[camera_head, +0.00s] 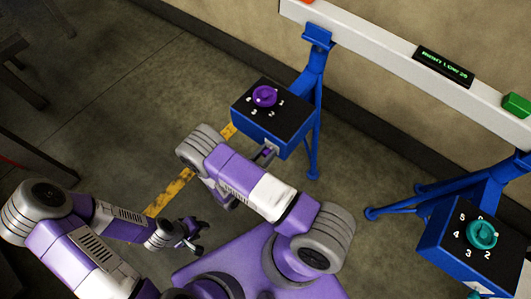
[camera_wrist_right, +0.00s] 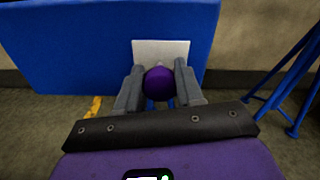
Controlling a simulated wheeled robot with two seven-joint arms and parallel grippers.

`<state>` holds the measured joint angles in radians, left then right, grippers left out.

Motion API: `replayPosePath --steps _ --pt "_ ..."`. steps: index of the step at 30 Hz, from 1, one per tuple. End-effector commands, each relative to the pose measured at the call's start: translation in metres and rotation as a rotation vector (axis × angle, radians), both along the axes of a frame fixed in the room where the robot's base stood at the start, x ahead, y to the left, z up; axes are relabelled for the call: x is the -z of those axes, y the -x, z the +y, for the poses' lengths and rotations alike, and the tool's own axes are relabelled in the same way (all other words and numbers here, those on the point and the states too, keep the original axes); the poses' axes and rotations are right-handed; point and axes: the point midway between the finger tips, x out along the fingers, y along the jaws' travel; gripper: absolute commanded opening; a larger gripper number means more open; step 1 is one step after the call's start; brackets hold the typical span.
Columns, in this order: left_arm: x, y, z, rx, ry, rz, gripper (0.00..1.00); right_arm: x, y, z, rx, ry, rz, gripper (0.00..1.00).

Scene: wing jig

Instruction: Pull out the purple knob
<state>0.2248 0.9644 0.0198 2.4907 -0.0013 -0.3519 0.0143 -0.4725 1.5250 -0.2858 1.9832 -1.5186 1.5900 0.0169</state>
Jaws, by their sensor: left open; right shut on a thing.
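The round purple knob (camera_wrist_right: 158,82) is in front of a white plate (camera_wrist_right: 161,50) on the front face of a blue box (camera_wrist_right: 60,45). My right gripper (camera_wrist_right: 160,84) is shut on the knob, with one grey finger on each side. In the head view the same blue box (camera_head: 255,123) has a black top with a purple dial (camera_head: 264,96) and numbers around it. My right arm hides most of its own gripper there. My left gripper (camera_head: 188,236) is open and empty, low over the floor, apart from the box.
A blue stand (camera_head: 317,90) carries the box beside a white rail (camera_head: 380,45) with a green-lettered display (camera_head: 444,67). A second blue box (camera_head: 450,245) with a teal dial (camera_head: 482,234) is at the right. Yellow tape (camera_head: 170,192) marks the floor.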

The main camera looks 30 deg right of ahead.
Motion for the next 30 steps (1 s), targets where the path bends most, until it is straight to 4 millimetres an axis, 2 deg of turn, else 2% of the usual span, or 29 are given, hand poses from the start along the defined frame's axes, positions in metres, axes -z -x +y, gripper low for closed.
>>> replayPosePath --steps 5,13,20,21,25,30 --pt "0.000 0.000 0.000 0.000 0.000 0.000 0.43 0.000 0.000 0.002 -0.001 0.001 0.000 0.00" --pt "0.003 0.000 0.000 0.000 0.000 0.000 0.43 0.000 0.012 0.032 -0.004 0.002 -0.002 0.00" --pt "0.003 0.000 0.000 0.000 0.000 0.000 0.43 -0.001 0.013 0.033 -0.002 -0.001 -0.001 0.00" --pt "0.003 0.000 0.000 0.000 0.000 0.000 0.43 -0.001 0.013 0.033 -0.002 -0.001 -0.001 0.39" --pt "0.003 0.000 0.000 0.000 0.000 0.000 0.43 0.000 0.013 0.033 -0.002 -0.001 -0.001 0.59" --pt "0.003 0.000 0.000 0.000 0.000 0.000 0.43 0.000 0.013 0.032 -0.001 0.000 0.000 0.61"
